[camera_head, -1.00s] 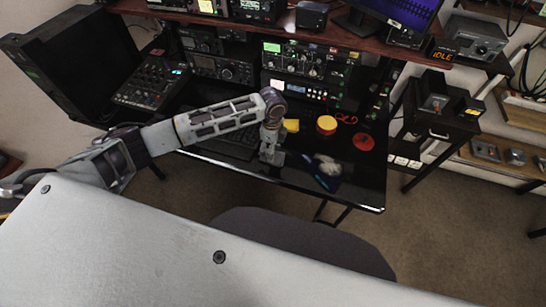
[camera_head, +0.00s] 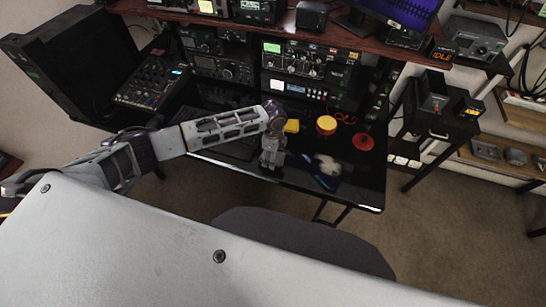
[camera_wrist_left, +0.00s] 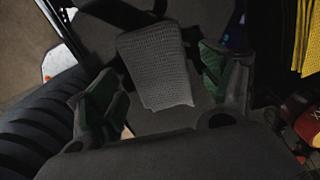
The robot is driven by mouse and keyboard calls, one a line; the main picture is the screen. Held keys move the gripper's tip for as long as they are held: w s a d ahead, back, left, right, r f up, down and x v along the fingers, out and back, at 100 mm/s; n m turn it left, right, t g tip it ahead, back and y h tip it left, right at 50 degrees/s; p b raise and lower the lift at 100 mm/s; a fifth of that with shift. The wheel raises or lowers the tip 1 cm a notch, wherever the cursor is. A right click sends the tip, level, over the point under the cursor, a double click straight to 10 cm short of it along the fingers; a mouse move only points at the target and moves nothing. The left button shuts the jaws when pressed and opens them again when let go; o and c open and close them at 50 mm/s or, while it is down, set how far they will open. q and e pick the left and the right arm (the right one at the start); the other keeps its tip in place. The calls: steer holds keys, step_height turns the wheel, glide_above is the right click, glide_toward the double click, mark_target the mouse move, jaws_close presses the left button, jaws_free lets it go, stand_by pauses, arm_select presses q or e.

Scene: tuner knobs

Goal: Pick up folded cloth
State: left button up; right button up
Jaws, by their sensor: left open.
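The folded cloth (camera_wrist_left: 158,68), a pale grey piece with a woven texture, shows in the left wrist view between the fingers of my left gripper (camera_wrist_left: 160,92). The fingers, with green inner pads, stand apart on either side of it, and a gap shows on each side. In the head view my left gripper (camera_head: 271,160) points down at the front part of the black desk (camera_head: 235,168). The cloth cannot be made out there, being hidden by the gripper. My right gripper is not in view.
A yellow block (camera_head: 292,126) lies just behind the gripper. A round yellow-topped container (camera_head: 326,125), a red disc (camera_head: 363,141) and a white item on dark blue material (camera_head: 326,165) lie to its right. Radio equipment (camera_head: 308,60) lines the back.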

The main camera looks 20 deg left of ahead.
arm_select(q)
steer(key=shift+c, duration=0.2)
steer(key=c, duration=1)
steer(key=shift+r, duration=0.1)
step_height(320, 180, up, 10)
stand_by(0.4)
steer(key=shift+o, duration=1)
steer(key=shift+c, duration=0.9)
